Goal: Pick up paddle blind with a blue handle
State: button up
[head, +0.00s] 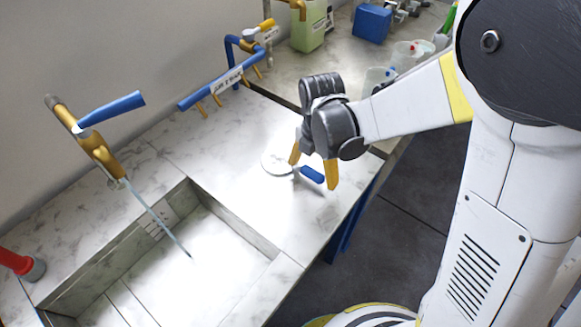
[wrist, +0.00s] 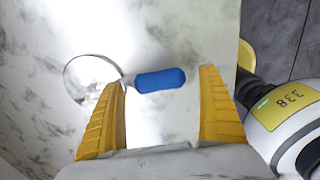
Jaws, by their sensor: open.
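The paddle blind is a flat, pale round disc (head: 278,162) with a blue handle (head: 312,174). It lies on the marble counter to the right of the sink. In the wrist view the disc (wrist: 88,76) is at the left, partly behind a finger, and the blue handle (wrist: 160,80) shows between the fingers. My gripper (head: 314,174) is open, its two yellow fingers apart over the handle. In the wrist view my gripper (wrist: 165,95) holds nothing, and the handle lies beyond its fingertips. I cannot tell the exact height of the gripper above the counter.
The sink (head: 190,265) with a blue-handled tap (head: 105,150) is at the left. A blue pipe rack (head: 222,88) stands along the wall. A green container (head: 308,25), a blue box (head: 372,23) and clear beakers (head: 405,54) stand at the back. The counter around the blind is clear.

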notch_tip(320, 180, down, 2)
jog(key=shift+w+f, duration=0.1)
jog(key=c, duration=1.5)
jog(key=shift+r, duration=0.2)
